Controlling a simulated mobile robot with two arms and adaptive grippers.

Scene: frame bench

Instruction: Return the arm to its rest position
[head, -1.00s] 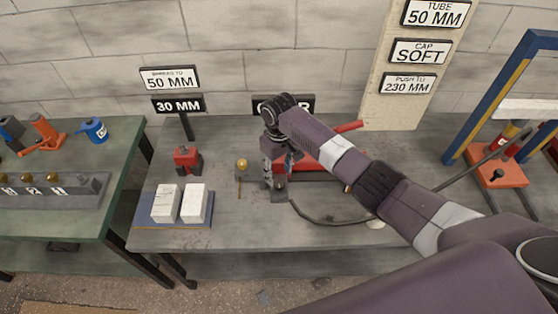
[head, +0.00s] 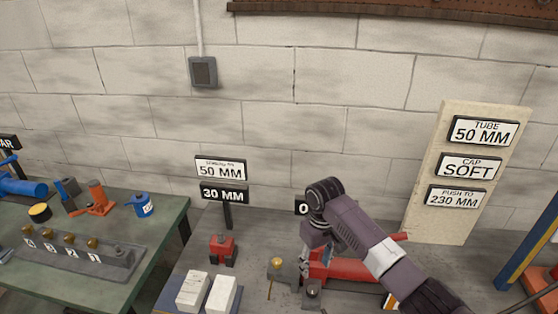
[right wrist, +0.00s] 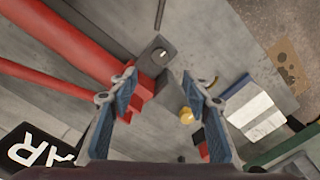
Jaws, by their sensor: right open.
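My right arm (head: 375,240) reaches in from the lower right in the head view. Its right gripper (right wrist: 158,92) points down over the bench. In the right wrist view its two blue-padded fingers are wide apart with nothing between them. A red tool with a long bar (head: 345,266) lies beside and partly behind the gripper in the head view. A grey block (right wrist: 155,55) lies beyond the fingertips, and a brass ball knob (head: 277,263) stands left of the gripper. My left gripper is in neither view.
A small red-and-black fixture (head: 223,250) and white blocks (head: 207,292) stand left on the grey bench. A sign stand (head: 226,215) rises behind them. A tan board with labels (head: 440,225) stands at the back right. A green table (head: 140,255) is at the left.

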